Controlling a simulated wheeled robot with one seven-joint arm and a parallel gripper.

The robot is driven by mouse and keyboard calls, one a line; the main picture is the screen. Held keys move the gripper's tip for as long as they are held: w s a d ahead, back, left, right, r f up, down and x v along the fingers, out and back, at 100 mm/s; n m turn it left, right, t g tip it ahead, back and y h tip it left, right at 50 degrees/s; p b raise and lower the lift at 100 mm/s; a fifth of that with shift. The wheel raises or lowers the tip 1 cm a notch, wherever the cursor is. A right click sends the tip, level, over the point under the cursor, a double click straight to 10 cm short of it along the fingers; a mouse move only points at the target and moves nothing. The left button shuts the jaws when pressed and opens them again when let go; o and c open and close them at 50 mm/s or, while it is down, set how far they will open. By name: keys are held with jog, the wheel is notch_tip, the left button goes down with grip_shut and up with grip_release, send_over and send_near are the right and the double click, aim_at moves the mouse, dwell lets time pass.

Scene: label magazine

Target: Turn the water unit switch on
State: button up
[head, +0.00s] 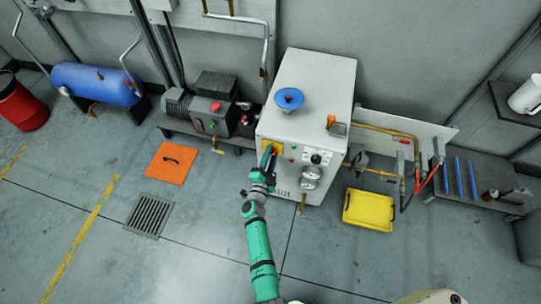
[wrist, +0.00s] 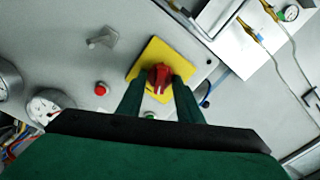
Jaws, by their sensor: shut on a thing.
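The water unit is a white cabinet (head: 312,85) in the middle of the head view. Its switch is a red rotary knob (wrist: 160,77) on a yellow square plate (wrist: 151,55), high on the front panel. In the wrist view the two dark green fingers of my gripper (wrist: 159,88) stand on either side of the red knob, shut on it. In the head view my gripper (head: 268,163) is at the yellow plate and hides most of the knob. The knob looks tilted slightly in the wrist view; I cannot tell its marked position.
A red button (wrist: 101,89) and gauges (head: 311,172) share the panel. A blue dish (head: 289,99) is on the cabinet top. A pump (head: 210,108) stands to the left, and a yellow container (head: 368,210) lies on the floor to the right. The floor in front is mostly clear.

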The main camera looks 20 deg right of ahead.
jog(key=m, duration=0.5)
jog(key=shift+f+m, duration=0.15)
jog(key=shift+m, duration=0.15)
dwell(0.4)
jog(key=o, duration=1)
jog(key=v, duration=1.1)
jog(key=shift+w, duration=0.1)
